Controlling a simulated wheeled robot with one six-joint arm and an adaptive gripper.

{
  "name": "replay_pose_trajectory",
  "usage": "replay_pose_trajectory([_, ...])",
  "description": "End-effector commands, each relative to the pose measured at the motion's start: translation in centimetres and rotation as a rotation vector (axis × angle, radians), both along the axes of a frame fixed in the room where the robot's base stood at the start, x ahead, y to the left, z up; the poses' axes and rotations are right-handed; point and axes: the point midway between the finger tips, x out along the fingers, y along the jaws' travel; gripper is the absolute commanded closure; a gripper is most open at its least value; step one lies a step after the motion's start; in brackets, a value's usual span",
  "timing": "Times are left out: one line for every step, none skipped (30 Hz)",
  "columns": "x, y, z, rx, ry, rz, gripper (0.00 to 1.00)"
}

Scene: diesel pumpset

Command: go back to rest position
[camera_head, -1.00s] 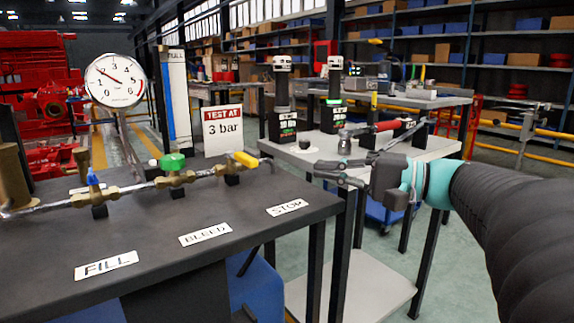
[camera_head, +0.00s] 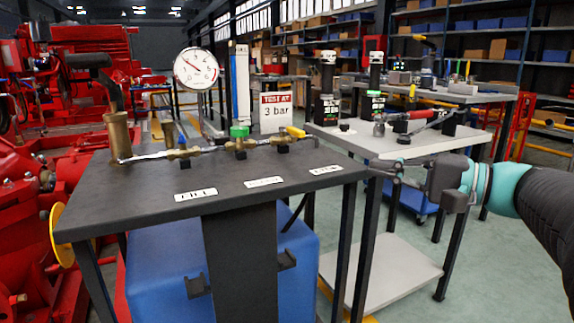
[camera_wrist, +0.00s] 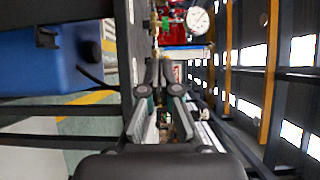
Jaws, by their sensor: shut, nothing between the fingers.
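My gripper (camera_head: 391,170) is shut and empty in the head view. It points left, in front of the light grey side table and beside the right edge of the dark test bench (camera_head: 110,190). My teal and black arm reaches in from the right edge. In the wrist view my gripper (camera_wrist: 160,66) shows with its fingertips together, pointing toward the bench's valves and gauge, and that picture is turned sideways.
A blue tank (camera_head: 165,270) stands below. The side table (camera_head: 400,145) holds tools. Red machinery (camera_head: 90,120) fills the left. Green floor (camera_head: 480,270) is clear at right.

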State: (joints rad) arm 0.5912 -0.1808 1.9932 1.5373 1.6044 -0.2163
Motion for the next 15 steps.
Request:
replay_pose_trajectory([0.3, -0.2, -0.8, -0.017, 0.026, -0.014, 1.0])
replay_pose_trajectory([0.4, -0.3, -1.3, -0.029, 0.041, -0.019, 1.0])
replay_pose_trajectory([0.5, -0.4, -2.0, -0.045, 0.061, -0.03, 1.0])
replay_pose_trajectory([0.5, -0.6, -2.5, -0.057, 0.076, -0.037, 1.0])
replay_pose_trajectory([0.6, -0.7, -3.0, -0.068, 0.091, -0.043, 1.0])
replay_pose_trajectory([0.7, -0.8, -3.8, -0.087, 0.115, -0.053, 1.0])
replay_pose_trajectory([0.7, -0.9, -4.5, -0.1, 0.132, -0.059, 1.0])
replay_pose_trajectory([0.7, -1.1, -5.2, -0.117, 0.151, -0.066, 1.0])
replay_pose_trajectory([0.7, -1.2, -6.1, -0.138, 0.176, -0.075, 1.0])
replay_pose_trajectory([0.6, -1.4, -6.9, -0.157, 0.195, -0.082, 1.0])
replay_pose_trajectory([0.5, -1.5, -7.6, -0.177, 0.214, -0.089, 1.0])
replay_pose_trajectory([0.3, -1.6, -8.6, -0.206, 0.241, -0.098, 1.0])
replay_pose_trajectory([0.1, -1.7, -9.4, -0.229, 0.261, -0.104, 1.0])
replay_pose_trajectory([-0.1, -1.8, -10.2, -0.253, 0.28, -0.11, 1.0])
replay_pose_trajectory([-0.5, -1.9, -11.2, -0.292, 0.306, -0.118, 1.0])
